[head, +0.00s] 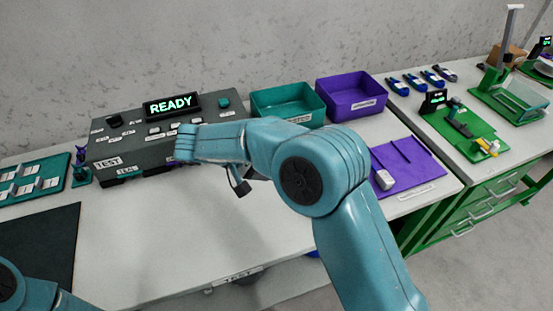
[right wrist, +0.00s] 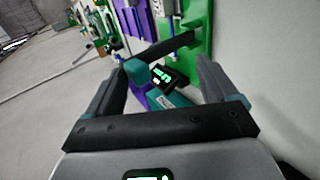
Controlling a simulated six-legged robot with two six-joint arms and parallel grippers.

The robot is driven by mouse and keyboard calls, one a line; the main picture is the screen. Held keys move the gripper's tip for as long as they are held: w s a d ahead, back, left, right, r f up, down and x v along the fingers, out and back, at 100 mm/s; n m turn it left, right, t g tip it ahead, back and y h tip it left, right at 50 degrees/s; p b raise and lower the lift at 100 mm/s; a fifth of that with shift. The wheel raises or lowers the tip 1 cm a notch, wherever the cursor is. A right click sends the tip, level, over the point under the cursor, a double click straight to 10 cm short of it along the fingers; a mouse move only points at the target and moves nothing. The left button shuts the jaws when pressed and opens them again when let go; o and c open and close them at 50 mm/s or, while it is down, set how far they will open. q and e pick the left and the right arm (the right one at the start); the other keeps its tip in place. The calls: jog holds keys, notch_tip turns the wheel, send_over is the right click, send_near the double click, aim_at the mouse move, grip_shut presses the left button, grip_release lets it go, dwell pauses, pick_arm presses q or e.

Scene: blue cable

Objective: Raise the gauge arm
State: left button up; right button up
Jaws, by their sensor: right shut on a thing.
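In the head view, my right arm reaches in from the lower right, and its wrist is at the front right of the grey test box (head: 130,142). The right gripper itself is hidden there. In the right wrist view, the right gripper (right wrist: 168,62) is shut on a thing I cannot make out. A dark bar (right wrist: 165,47), a teal block and a small lit display (right wrist: 168,76) show between its fingers. No gauge arm can be picked out for certain. A green fixture (head: 475,145) with a lit display stands far right. My left gripper is out of view.
A "READY" display (head: 171,104) tops the test box. A teal bin (head: 288,100), a purple bin (head: 350,98) and a purple tray (head: 428,182) lie behind and beside my right arm. A dark mat (head: 40,245) is at left.

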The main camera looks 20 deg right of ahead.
jog(key=shift+s+a+f, duration=0.1)
jog(key=shift+f, duration=0.4)
jog(key=shift+c, duration=0.3)
jog(key=shift+r, duration=0.1)
jog(key=shift+c, duration=0.4)
jog(key=p+v, duration=0.1)
jog(key=v, duration=0.9)
jog(key=shift+r, duration=0.15)
jog(key=shift+c, duration=0.5)
jog(key=p+v, duration=0.5)
jog(key=v, duration=0.1)
jog(key=shift+r+p, duration=0.3)
jog(key=shift+r, duration=0.1)
